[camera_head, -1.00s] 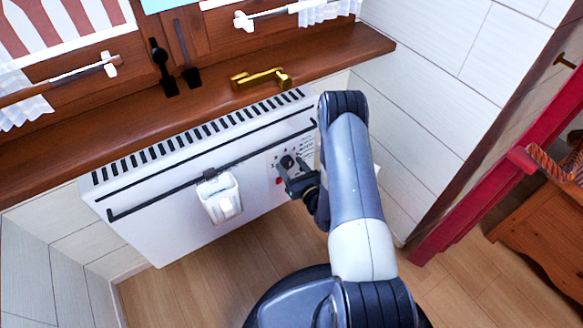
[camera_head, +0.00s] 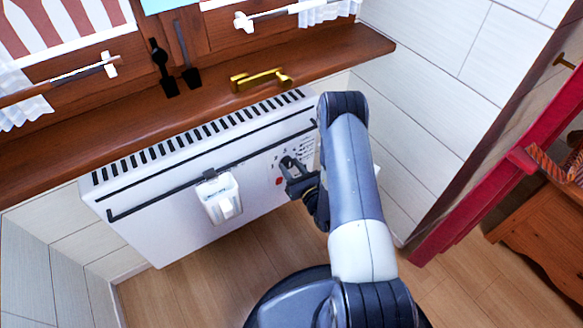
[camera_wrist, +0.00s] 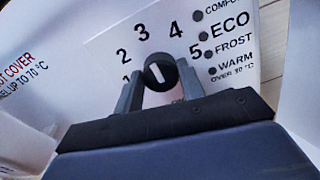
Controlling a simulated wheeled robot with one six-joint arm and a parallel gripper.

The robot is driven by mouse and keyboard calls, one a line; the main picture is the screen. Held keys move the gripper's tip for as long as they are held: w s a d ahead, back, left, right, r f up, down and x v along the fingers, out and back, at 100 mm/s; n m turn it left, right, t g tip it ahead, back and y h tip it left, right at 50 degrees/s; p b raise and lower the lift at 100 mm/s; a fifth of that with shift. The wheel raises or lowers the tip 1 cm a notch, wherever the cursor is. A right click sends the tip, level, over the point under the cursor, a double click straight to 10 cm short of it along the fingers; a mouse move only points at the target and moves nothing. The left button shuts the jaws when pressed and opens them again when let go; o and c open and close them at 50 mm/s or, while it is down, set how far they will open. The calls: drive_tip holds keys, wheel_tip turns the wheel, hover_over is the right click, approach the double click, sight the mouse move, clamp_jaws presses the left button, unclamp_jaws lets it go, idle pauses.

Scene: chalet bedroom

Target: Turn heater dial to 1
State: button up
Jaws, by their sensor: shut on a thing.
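The heater (camera_head: 150,200) is a white wall panel below the window sill. Its dial is a round black knob (camera_wrist: 160,72) with a white line, seen in the wrist view. The line tilts slightly, its upper end leaning left, roughly towards the 3; I cannot tell which end is the pointer. Printed numbers 1 to 5 curve around it, with the 1 partly hidden by the left finger. My gripper (camera_wrist: 160,84) is shut on the dial, one finger on each side.
A white box (camera_head: 219,199) hangs on the heater's front, left of my gripper. A brass handle (camera_head: 262,79) is on the wooden sill (camera_head: 120,105) above. The wall (camera_head: 450,90) is to the right, and wooden floor (camera_head: 200,270) lies open below.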

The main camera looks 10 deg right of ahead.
drive_tip(key=shift+f+n, duration=0.1)
drive_tip(key=shift+n, duration=0.2)
drive_tip(key=n+b, duration=0.3)
drive_tip(key=shift+f+n, duration=0.1)
drive_tip(key=shift+n, duration=0.3)
drive_tip(key=n+b, duration=0.3)
drive_tip(key=n, duration=0.1)
drive_tip(key=shift+n, duration=0.3)
drive_tip(key=n+b, duration=0.3)
drive_tip(key=n, duration=0.1)
drive_tip(key=shift+f+n+b, duration=0.1)
drive_tip(key=shift+n+b, duration=0.2)
drive_tip(key=shift+b, duration=0.1)
drive_tip(key=n+b, duration=0.2)
drive_tip(key=n, duration=0.2)
drive_tip(key=shift+n, duration=0.4)
drive_tip(key=o, duration=1)
drive_tip(key=shift+r, duration=0.2)
drive_tip(key=shift+s, duration=0.1)
drive_tip(key=p+v, duration=0.2)
drive_tip(key=v, duration=0.8)
drive_tip(key=shift+s+d+f, duration=0.15)
drive_tip(key=shift+s, duration=0.15)
